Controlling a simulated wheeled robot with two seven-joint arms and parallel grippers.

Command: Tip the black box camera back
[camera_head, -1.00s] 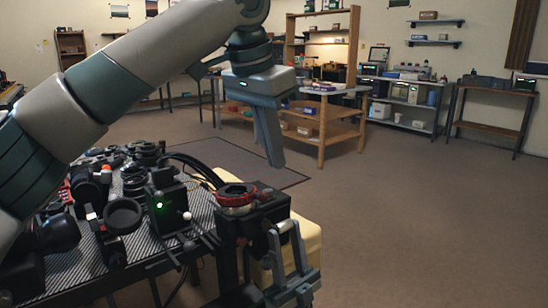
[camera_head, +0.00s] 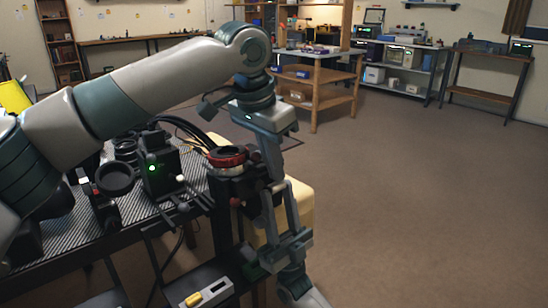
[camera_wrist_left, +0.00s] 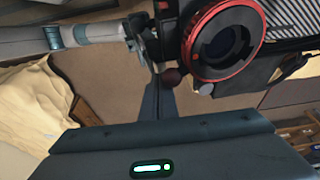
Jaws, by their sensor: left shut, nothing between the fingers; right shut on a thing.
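The black box camera (camera_head: 242,186) is at the right end of the bench, its red-ringed lens opening (camera_head: 227,156) facing upward. In the left wrist view the red ring (camera_wrist_left: 263,40) and dark opening are close, at the upper right. My right gripper (camera_head: 268,204) comes up from below and is shut at the camera's right side; the exact grip point is partly hidden. It also shows in the left wrist view (camera_wrist_left: 146,40). My left gripper (camera_head: 276,174) hangs shut and empty, pointing down just right of the camera. I cannot tell whether it touches the camera or my right gripper.
A black device with a green light (camera_head: 161,166) and a round black lens part (camera_head: 115,179) stand left on the ribbed bench top (camera_head: 60,236). Cables run behind. Open floor (camera_head: 420,190) lies to the right.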

